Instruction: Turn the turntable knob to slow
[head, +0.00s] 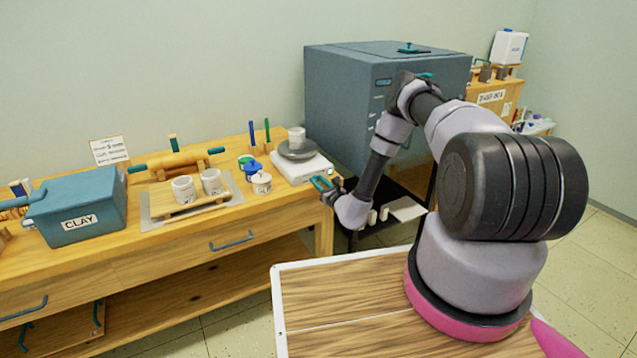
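The turntable (303,169) stands at the right end of the wooden counter. It has a white box base and a round grey wheel (292,154) on top. A white cup (297,138) sits upright on the wheel. I cannot make out the knob or its setting; it is too small or hidden. My gripper (320,183) has teal fingertips and is beside the front right corner of the turntable base, near the counter's end. I cannot tell whether it touches the base. The fingers are too small to show a gap, and I see nothing held in them.
Close left of the turntable are a blue pot (253,172) and a white lidded jar (262,183). A tray (153,218) with cups and a blue CLAY bin (82,207) stand farther left. A large blue-grey kiln (345,97) rises behind my arm.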

